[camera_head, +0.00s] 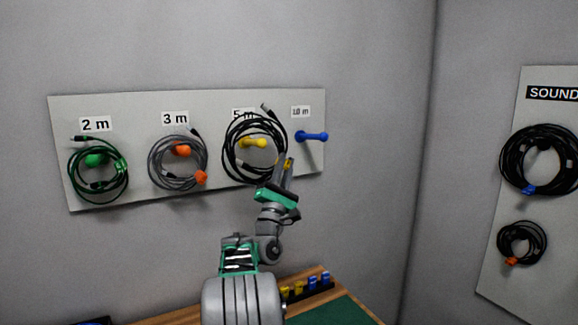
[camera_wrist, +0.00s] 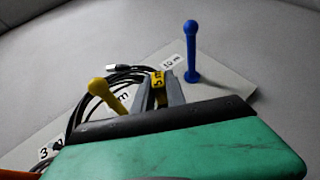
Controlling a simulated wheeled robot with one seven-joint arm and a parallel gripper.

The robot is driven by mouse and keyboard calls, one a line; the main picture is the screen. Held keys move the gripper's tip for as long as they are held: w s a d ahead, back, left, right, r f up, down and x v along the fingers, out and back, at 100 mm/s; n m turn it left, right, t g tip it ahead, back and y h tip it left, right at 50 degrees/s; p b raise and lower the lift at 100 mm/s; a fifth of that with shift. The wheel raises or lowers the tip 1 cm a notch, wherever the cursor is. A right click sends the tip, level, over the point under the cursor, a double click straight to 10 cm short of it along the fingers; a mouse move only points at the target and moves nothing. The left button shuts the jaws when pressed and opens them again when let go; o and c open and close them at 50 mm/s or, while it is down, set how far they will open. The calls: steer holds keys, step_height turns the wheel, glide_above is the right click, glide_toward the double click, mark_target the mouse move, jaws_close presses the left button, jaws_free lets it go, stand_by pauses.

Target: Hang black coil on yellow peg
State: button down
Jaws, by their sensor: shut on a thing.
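The black coil (camera_head: 231,163) is held up in front of the wall board at the "5 m" label. The yellow peg (camera_head: 253,142) shows inside the coil's ring in the head view. In the wrist view the yellow peg (camera_wrist: 101,89) stands left of my fingers, with the coil (camera_wrist: 84,101) curving behind and around it. My gripper (camera_head: 287,163) is shut on the coil at its yellow tag, on the ring's lower right side. The tag (camera_wrist: 157,80) shows between the fingers in the wrist view. I cannot tell whether the coil touches the peg.
The blue peg (camera_head: 311,136) at "10 m" is bare, just right of my gripper. A green coil (camera_head: 124,179) and a grey coil (camera_head: 152,165) hang to the left. A second board (camera_head: 505,235) with black coils is on the right wall. A table (camera_head: 345,311) is below.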

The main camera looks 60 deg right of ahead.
mark_target(276, 162)
steer(key=shift+w+d+f+p, duration=0.1)
steer(key=shift+w+d+p, duration=0.15)
steer(key=shift+w+d, duration=0.4)
steer(key=shift+w+d+f+p, duration=0.1)
steer(key=shift+w+d+p, duration=0.2)
steer(key=shift+w, duration=0.65)
steer(key=shift+w+d+f+p, duration=0.1)
steer(key=shift+w+d+p, duration=0.25)
steer(key=shift+w, duration=0.45)
steer(key=shift+w+d+f+b, duration=0.1)
steer(key=shift+f+b, duration=0.55)
steer(key=shift+f, duration=0.2)
steer(key=shift+w+d+f+b, duration=0.1)
steer(key=shift+f+b, duration=0.55)
steer(key=shift+f, duration=0.15)
steer(key=c, duration=1.3)
jaws_free()
steer(key=shift+f, duration=0.1)
